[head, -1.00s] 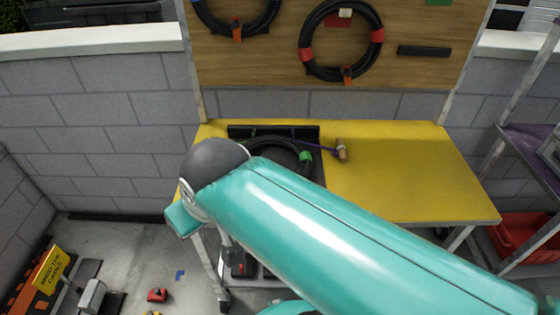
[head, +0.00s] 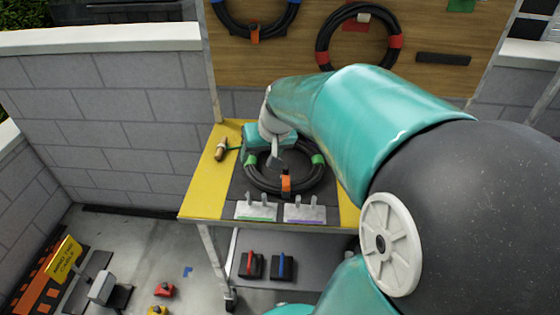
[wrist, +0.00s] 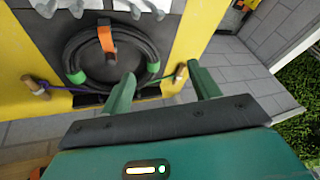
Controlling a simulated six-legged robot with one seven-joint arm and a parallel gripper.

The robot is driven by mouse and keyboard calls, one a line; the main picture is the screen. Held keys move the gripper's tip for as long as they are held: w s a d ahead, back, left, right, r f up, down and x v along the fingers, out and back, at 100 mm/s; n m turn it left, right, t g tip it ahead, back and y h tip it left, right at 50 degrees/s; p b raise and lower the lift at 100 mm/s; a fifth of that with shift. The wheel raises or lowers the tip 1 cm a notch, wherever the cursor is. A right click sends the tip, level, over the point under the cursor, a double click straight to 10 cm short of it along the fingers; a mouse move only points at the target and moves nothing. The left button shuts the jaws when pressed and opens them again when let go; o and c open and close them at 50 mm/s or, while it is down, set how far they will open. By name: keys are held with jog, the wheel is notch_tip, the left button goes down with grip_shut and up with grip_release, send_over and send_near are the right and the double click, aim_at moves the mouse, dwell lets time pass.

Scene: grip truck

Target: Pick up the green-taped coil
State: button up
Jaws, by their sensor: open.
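The coil (head: 262,185) is a black cable ring with green tape on both sides and an orange strap at its front. It lies on a dark panel on the yellow table. In the wrist view the coil (wrist: 72,48) is at upper left, with the strap on the side away from my fingers. My gripper (head: 273,158) is over the coil's back part in the head view. In the wrist view my gripper (wrist: 161,74) is open and empty; its left finger overlaps the picture of the ring's near edge. I cannot tell the height gap. My arm hides some of the table.
Two white clamps (head: 255,211) stand in front of the coil. Wooden toggles on cords, one at the left (head: 221,148), lie beside it. Other coils (head: 322,50) hang on the wooden board behind. Red and blue items (head: 281,266) sit on the lower shelf.

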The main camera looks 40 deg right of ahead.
jog(key=d+f+m+h, duration=0.1)
jog(key=d+f+m, duration=0.15)
jog(key=d, duration=0.65)
jog(key=g+h, duration=0.2)
send_near(317, 160)
jog(key=shift+m, duration=0.35)
jog(key=x, duration=1)
jog(key=shift+d+f, duration=0.1)
jog(key=shift+f, duration=0.15)
grip_shut()
jog(key=shift+r, duration=0.1)
